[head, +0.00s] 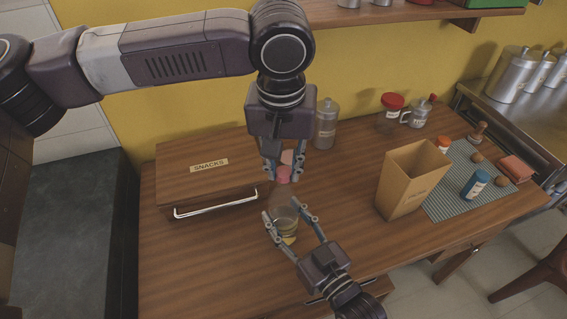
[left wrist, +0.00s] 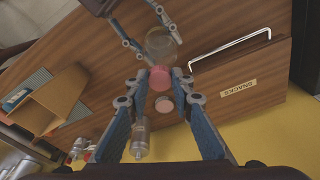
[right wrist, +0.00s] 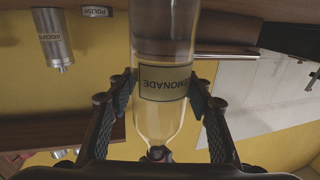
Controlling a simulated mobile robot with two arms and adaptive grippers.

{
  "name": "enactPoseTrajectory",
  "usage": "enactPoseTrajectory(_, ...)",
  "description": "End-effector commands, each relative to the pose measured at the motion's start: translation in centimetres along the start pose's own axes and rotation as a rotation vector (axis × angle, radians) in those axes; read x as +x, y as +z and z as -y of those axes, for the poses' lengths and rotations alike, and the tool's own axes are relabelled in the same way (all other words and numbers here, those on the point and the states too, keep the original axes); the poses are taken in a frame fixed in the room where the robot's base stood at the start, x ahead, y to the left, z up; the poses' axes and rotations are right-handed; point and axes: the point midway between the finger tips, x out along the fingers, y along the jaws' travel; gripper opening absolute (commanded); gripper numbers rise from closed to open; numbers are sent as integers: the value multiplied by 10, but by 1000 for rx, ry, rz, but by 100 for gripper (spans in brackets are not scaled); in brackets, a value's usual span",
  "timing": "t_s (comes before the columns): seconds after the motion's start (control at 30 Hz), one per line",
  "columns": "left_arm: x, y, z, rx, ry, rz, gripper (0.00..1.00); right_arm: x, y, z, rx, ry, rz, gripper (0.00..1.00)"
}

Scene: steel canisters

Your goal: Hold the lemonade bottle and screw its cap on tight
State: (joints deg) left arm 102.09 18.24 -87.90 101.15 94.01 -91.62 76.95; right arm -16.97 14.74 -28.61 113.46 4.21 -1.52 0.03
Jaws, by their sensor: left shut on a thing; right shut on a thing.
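The clear lemonade bottle (head: 285,205) stands upright near the middle of the wooden table, with pale liquid low inside. Its LEMONADE label (right wrist: 164,82) shows in the right wrist view. My right gripper (head: 283,213) is shut around the bottle's body from the front. The pink cap (head: 284,174) is at the bottle's top. My left gripper (head: 283,177) comes from above and is shut on the cap, which also shows between its fingers in the left wrist view (left wrist: 159,79). I cannot tell how far the cap is threaded, or whether the bottle touches the table.
The SNACKS bread box (head: 209,180) is left of the bottle. A steel canister (head: 326,123) stands behind it. A small pink-topped thing (head: 287,157) is partly hidden behind my left gripper. A tan open box (head: 411,180) and a mat with a blue jar (head: 475,184) are at right.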

Motion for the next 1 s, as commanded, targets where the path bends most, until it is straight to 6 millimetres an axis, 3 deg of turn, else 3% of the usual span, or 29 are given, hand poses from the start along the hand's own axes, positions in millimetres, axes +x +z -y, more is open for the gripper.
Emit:
enactPoseTrajectory(0.43,6,1,0,62,11,3,15,0,0,0,0,0,0,0)
enactPoseTrajectory(1.0,6,-1,4,925,144,1,15,0,0,0,0,0,0,0)
